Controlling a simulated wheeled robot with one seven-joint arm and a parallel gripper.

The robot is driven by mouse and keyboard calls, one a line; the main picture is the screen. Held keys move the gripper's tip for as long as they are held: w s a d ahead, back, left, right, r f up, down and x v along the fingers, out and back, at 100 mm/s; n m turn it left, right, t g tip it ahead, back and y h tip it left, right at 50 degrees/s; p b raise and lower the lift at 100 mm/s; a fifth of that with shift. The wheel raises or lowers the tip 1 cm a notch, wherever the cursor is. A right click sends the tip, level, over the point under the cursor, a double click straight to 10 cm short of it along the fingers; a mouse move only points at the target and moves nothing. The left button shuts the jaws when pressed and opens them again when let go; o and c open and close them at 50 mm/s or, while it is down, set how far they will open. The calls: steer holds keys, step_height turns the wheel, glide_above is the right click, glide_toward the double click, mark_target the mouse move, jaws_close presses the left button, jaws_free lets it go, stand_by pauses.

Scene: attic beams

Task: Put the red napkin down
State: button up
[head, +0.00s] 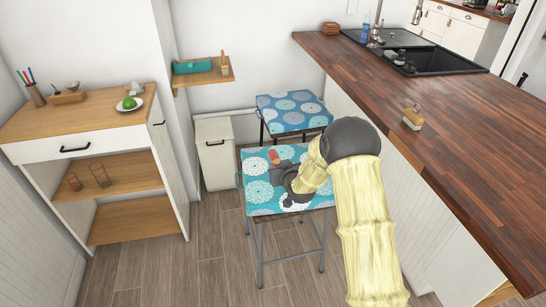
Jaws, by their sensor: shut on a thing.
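My arm reaches down over the nearer patterned stool (262,196). My gripper (277,167) is low over the stool's seat, small and dark in the head view. A small red piece (273,156) shows at its fingertips. It looks like the red napkin, shut in the jaws, with most of it hidden by the gripper. I cannot tell whether it touches the seat.
A second patterned stool (292,110) stands behind. A shelf unit (90,121) stands left. The near seat's left part is clear.

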steer(key=s+d+r+m+h+p, duration=0.2)
steer(key=s+d+r+p, duration=0.6)
steer(key=p, duration=0.7)
steer(key=s+d+r+m+t+h+p, duration=0.1)
steer(key=s+d+r+m+h+p, duration=0.1)
steer(key=s+d+r+p, duration=0.7)
step_height(320, 180, up, 4)
steer(key=p, duration=0.6)
steer(key=shift+s+d+h, duration=0.2)
steer(key=shift+s+h, duration=0.1)
steer(key=shift+s, duration=0.1)
steer(key=shift+w, duration=0.1)
